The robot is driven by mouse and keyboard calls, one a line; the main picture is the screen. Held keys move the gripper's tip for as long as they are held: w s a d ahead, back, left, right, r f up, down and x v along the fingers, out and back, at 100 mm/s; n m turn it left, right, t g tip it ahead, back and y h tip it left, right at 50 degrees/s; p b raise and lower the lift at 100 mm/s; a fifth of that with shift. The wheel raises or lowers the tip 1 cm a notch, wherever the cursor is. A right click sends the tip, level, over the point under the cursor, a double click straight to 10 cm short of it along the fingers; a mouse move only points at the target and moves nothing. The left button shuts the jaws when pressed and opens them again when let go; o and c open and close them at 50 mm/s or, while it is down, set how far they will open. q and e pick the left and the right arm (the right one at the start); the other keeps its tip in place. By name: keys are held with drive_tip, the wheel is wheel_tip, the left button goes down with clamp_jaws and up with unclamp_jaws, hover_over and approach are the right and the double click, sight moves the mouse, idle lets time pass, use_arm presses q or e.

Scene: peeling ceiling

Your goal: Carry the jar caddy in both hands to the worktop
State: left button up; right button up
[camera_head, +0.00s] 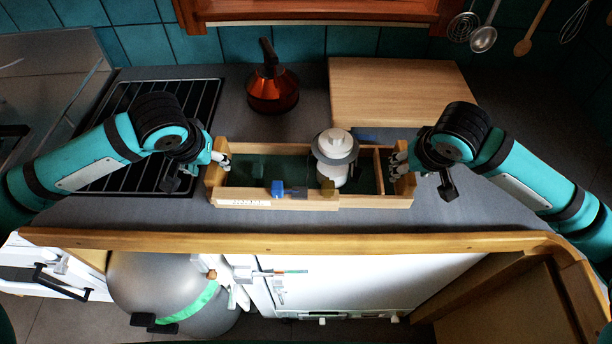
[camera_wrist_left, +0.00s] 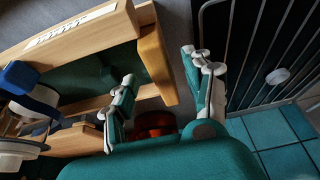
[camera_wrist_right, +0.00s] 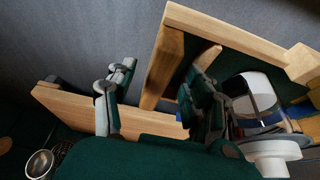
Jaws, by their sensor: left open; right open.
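The jar caddy (camera_head: 262,203), a long light-wood tray with a dark green floor, sits on the grey worktop. A white jar with a grey collar (camera_head: 336,150) stands in it right of the middle, with a small blue item (camera_head: 277,188) by the front wall. My left gripper (camera_head: 220,158) is open at the caddy's left end; in the left wrist view its fingers (camera_wrist_left: 165,95) lie either side of the end wall (camera_wrist_left: 157,65). My right gripper (camera_head: 397,164) is open at the right end; in the right wrist view its fingers (camera_wrist_right: 155,100) straddle the end wall (camera_wrist_right: 163,65).
A red-brown kettle (camera_head: 272,85) stands behind the caddy. A wooden board (camera_head: 395,90) lies behind it to the right. A black hob rack (camera_head: 120,180) is at the left. The worktop's wooden front edge (camera_head: 290,242) runs before the caddy, with bare worktop between.

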sight(213, 166)
use_arm(q)
drive_tip(key=shift+x, duration=2.45)
use_arm(e)
drive_tip(key=shift+x, duration=2.4)
use_arm(q)
clamp_jaws()
use_arm(e)
clamp_jaws()
use_arm(q)
drive_tip(key=shift+r, duration=0.15)
use_arm(e)
drive_tip(key=shift+r, duration=0.15)
